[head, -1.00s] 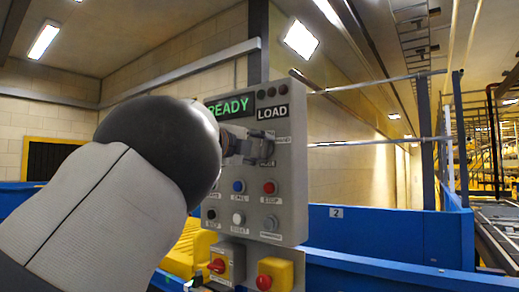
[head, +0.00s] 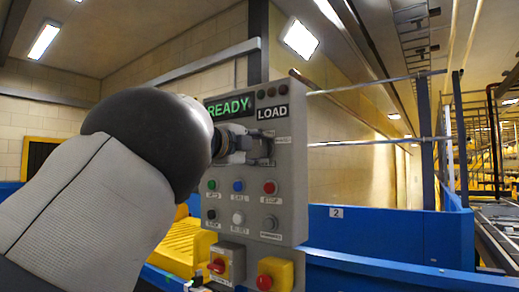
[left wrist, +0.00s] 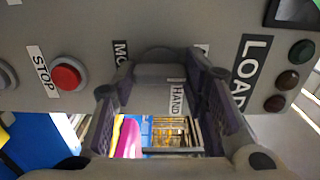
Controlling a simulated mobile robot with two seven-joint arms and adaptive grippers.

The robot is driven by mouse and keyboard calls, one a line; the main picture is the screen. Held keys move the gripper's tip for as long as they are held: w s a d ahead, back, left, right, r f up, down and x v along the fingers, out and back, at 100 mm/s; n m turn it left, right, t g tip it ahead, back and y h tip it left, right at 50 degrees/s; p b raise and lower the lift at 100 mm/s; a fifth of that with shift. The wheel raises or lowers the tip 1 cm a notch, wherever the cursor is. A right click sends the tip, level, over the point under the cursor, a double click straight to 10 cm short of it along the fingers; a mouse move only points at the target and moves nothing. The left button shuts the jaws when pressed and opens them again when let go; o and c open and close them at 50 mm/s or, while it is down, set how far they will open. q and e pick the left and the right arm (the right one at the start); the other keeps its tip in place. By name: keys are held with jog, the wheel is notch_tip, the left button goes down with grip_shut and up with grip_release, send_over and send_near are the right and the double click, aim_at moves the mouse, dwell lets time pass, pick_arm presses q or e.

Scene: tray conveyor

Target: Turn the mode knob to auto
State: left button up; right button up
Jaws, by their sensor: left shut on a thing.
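The mode knob (left wrist: 160,60) is a grey round part on the grey control panel (head: 297,195). In the left wrist view it lies between the fingers of my left gripper (left wrist: 165,82). A HAND label shows beside it, and a label starting with MO is partly covered. In the head view my left gripper (head: 260,148) reaches the panel from the left, below the LOAD sign, shut on the knob and hiding most of it. The knob's pointing direction cannot be read, and no AUTO label is legible. My right gripper is not in view.
The green READY display (head: 229,106) is at the panel's top. Below the knob are several push buttons, including a red STOP button (head: 269,187). Blue conveyor walls (head: 385,232) stand behind.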

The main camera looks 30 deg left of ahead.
pick_arm(q)
jog(key=o, duration=1.2)
jog(key=shift+c, duration=0.2)
jog(key=shift+s, duration=0.1)
jog(key=s, duration=1.1)
jog(key=shift+s+a, duration=0.4)
jog(key=shift+a, duration=0.05)
